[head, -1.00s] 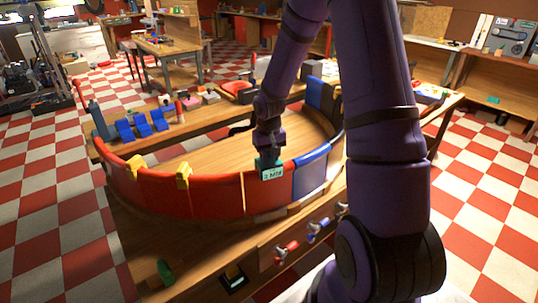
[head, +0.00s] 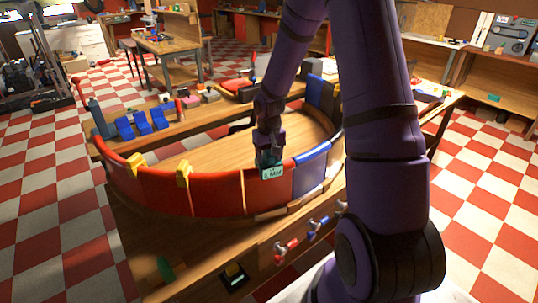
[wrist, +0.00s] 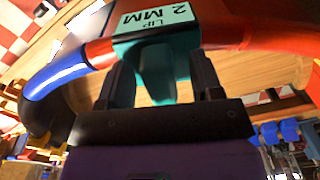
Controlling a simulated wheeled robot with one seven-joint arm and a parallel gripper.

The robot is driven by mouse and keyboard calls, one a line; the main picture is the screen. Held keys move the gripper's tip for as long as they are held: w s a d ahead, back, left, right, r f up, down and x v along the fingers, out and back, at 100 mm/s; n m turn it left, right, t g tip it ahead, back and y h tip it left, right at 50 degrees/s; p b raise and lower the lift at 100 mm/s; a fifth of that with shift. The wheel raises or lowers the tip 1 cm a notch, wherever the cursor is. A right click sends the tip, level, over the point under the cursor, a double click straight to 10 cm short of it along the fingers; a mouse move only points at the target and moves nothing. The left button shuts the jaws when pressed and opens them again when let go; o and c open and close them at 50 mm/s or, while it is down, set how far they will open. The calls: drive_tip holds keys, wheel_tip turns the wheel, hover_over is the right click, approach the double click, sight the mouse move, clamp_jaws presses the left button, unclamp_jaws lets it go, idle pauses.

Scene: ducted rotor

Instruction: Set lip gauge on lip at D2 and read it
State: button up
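The teal lip gauge (head: 271,172) sits on the top edge of the curved red wall (head: 215,194), near where a blue section (head: 311,168) begins. My gripper (head: 269,152) is directly above the gauge. In the wrist view my gripper (wrist: 160,82) has its two fingers apart, one on each side of the gauge's teal stem (wrist: 157,80), with a gap on both sides. The gauge's underside contact with the lip is hidden. I see no readable D2 mark.
Two yellow clips (head: 184,173) sit on the red rim to the left. Blue parts (head: 142,123) stand behind the ring. The wooden floor inside the ring (head: 215,155) is mostly clear.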

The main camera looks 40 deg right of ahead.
wheel_tip(320, 180, up, 10)
drive_tip(key=shift+f, duration=0.2)
drive_tip(key=shift+r, duration=0.6)
idle(0.3)
drive_tip(key=s+a+r+n+t+h, duration=0.1)
drive_tip(key=s+a+r, duration=0.35)
drive_tip(key=r, duration=0.35)
drive_tip(key=s+a+r+t, duration=0.1)
drive_tip(key=s+a+r, duration=0.3)
drive_tip(key=s+r, duration=0.25)
drive_tip(key=s+a+r+n+t, duration=0.1)
drive_tip(key=s+a+r, duration=0.1)
drive_tip(key=s, duration=0.5)
drive_tip(key=s+a+r+n+t+y, duration=0.1)
drive_tip(key=s+r, duration=0.3)
drive_tip(key=s, duration=0.4)
drive_tip(key=shift+s+a+r+t, duration=0.3)
drive_tip(key=shift+a+t, duration=0.3)
drive_tip(key=shift+a, duration=0.2)
